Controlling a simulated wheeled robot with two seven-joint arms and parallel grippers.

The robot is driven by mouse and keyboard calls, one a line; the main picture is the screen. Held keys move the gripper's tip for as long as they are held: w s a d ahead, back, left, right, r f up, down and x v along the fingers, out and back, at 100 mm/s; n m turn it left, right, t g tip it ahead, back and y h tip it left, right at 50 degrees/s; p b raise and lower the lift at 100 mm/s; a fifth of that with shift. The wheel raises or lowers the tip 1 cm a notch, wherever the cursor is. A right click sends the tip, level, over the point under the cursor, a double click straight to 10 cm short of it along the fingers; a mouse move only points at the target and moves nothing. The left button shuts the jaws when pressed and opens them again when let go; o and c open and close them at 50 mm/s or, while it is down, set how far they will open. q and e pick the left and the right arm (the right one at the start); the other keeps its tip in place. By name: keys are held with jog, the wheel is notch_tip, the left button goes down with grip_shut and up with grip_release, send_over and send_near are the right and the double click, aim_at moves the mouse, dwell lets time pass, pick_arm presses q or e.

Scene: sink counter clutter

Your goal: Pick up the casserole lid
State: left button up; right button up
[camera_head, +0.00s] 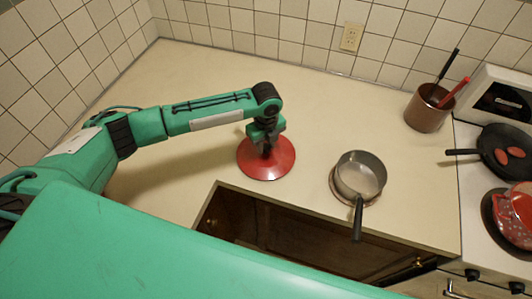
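The casserole lid is a red, round, shallow disc (280,165) lying on the beige counter near its front edge. My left arm comes in from the left, and my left gripper (267,150) points down over the middle of the lid. Its fingertips are at the lid's centre, where the knob is hidden behind the fingers. I cannot tell whether the fingers are open or closed on it. My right gripper is not in view.
A grey saucepan (360,176) with a dark handle stands right of the lid. A brown utensil crock (427,110) stands at the back right. A black frying pan (505,152) and a red speckled pot (515,215) are on the stove. The back counter is clear.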

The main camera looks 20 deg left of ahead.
pick_arm(q)
grip_shut()
jog(key=shift+w+r, duration=0.1)
dwell(1.0)
